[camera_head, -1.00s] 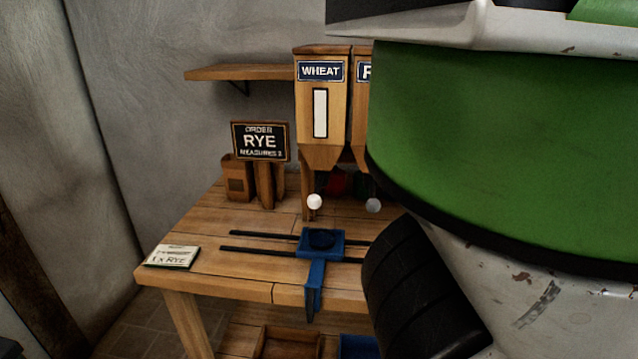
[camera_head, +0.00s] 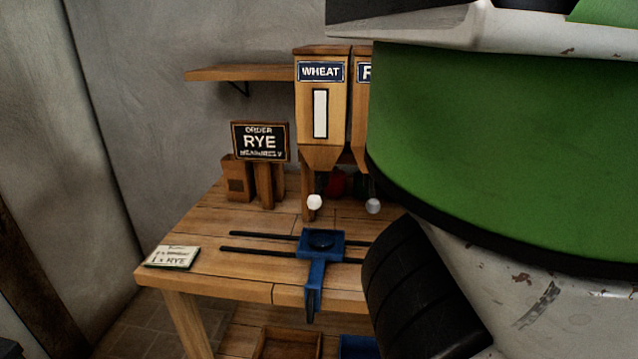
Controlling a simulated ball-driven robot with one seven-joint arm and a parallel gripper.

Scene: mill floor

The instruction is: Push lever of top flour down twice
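The wheat hopper (camera_head: 312,125) is a wooden box on the left with a "WHEAT" label and a pale window. A second hopper (camera_head: 360,115) stands right of it, its label mostly hidden by my arm. A white lever knob (camera_head: 315,202) hangs below the wheat hopper, and a greyer knob (camera_head: 374,206) below the second. A dark sign (camera_head: 260,142) reads "ORDER RYE MEASURES" with a small, unclear number. A blue carriage (camera_head: 309,243) with a round dark recess sits on two dark rails under the knobs. My gripper is not visible; my large green and white arm parts fill the right side.
The wooden table (camera_head: 205,220) carries all this. A card (camera_head: 172,257) reading "RYE" lies at its left corner. A wooden shelf (camera_head: 240,73) is on the wall. A wooden crate (camera_head: 288,343) and a blue bin (camera_head: 358,347) stand below. The table's left part is mostly clear.

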